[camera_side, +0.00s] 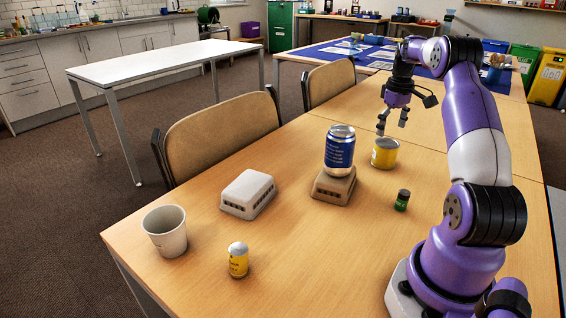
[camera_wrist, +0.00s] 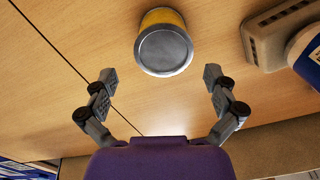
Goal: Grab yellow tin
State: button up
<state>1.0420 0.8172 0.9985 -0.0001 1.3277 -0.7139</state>
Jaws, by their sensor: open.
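A yellow tin (camera_side: 385,153) with a grey metal lid stands upright on the wooden table, right of the blue can. In the wrist view the yellow tin (camera_wrist: 163,43) shows near the top centre, its lid facing the camera. My gripper (camera_side: 393,122) is above the table, just above and behind the tin in the side view. In the wrist view my gripper (camera_wrist: 158,85) has its two fingers spread wide, with nothing between them. The tin lies beyond the fingertips, apart from them.
A blue can (camera_side: 340,150) stands on a tan block (camera_side: 334,187) close to the tin. A small green jar (camera_side: 402,200), a yellow shaker (camera_side: 238,260), a pale box (camera_side: 248,193) and a white cup (camera_side: 166,231) stand on the table (camera_side: 310,250). Chairs line its left edge.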

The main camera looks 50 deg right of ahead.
aim_at(385, 154)
jog(key=f, duration=0.8)
jog(key=shift+w+a+f, duration=0.1)
jog(key=shift+a+f, duration=0.1)
jog(key=shift+f, duration=0.1)
jog(key=c, duration=1.3)
